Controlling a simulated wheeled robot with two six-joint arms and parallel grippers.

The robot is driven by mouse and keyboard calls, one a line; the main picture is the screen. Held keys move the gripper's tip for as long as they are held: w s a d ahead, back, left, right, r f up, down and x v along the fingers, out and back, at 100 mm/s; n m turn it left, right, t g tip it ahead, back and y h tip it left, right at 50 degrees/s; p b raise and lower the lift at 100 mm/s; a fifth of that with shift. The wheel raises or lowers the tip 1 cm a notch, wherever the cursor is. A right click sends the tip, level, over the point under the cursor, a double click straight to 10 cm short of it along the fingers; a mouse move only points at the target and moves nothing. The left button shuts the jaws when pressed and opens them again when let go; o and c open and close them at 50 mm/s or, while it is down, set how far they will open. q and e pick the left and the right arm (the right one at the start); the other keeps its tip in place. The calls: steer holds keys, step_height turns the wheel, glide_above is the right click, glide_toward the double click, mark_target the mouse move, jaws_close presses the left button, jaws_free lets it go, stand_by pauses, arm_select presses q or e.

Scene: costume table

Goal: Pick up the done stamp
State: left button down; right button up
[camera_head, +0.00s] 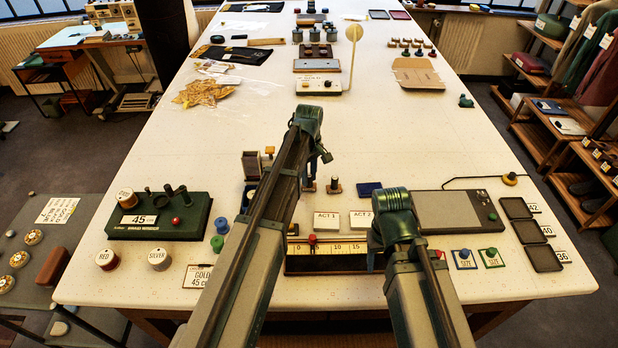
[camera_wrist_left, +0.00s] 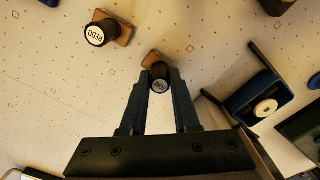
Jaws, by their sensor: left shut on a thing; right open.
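The done stamp (camera_wrist_left: 159,84) has a dark round handle with a small white label, too small to read clearly, and stands on a brown block. In the left wrist view my left gripper (camera_wrist_left: 160,76) is shut on its handle. In the head view this stamp (camera_head: 309,187) stands on the table under my left gripper (camera_head: 311,176), partly hidden by my arm. A like stamp labelled REDO (camera_wrist_left: 95,34) stands apart from it, and in the head view that stamp (camera_head: 335,186) is just to the right. My right gripper (camera_head: 375,256) is open near the ruler, its fingers partly hidden.
ACT 1 (camera_head: 326,223) and ACT 2 (camera_head: 361,220) cards stand in front of the stamps. A blue pad (camera_head: 369,189) lies to the right, a blue holder (camera_wrist_left: 254,96) to the stamp's other side. A yellow ruler (camera_head: 330,249) is nearer. The table middle (camera_head: 420,130) is clear.

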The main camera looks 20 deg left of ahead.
arm_select(q)
step_height(320, 180, up, 10)
steer(key=p, duration=0.9)
steer(key=shift+f, duration=0.1)
arm_select(e)
step_height(320, 180, up, 10)
steer(key=shift+f, duration=0.2)
arm_select(q)
steer(key=shift+f, duration=0.1)
